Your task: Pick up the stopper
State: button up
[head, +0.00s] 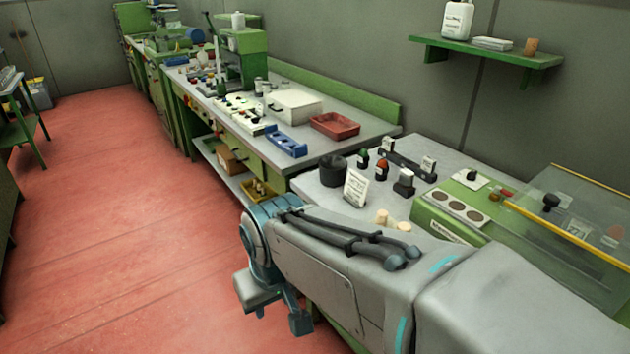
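Two pale cork stoppers stand close together on the grey bench top, just behind my arm in the head view: one stopper (381,216) on the left and another (404,226) on the right. My arm partly hides their surroundings. A darker, cork-coloured cylinder (531,46) stands on the wall shelf. My gripper (280,314) hangs at the left end of my arm, pointing down over the floor side of the bench. It is well apart from the stoppers. I cannot make out whether its fingers are open or shut, and I see nothing held.
A white label card (356,188), a dark cup (333,170) and small bottles (381,170) stand near the stoppers. A green machine (455,211) with a clear cover is to the right. A green shelf (487,52) is on the wall. The red floor (110,230) at left is clear.

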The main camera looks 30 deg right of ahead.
aim_at(381, 218)
jog(key=i, duration=1)
jog(key=z, duration=3.3)
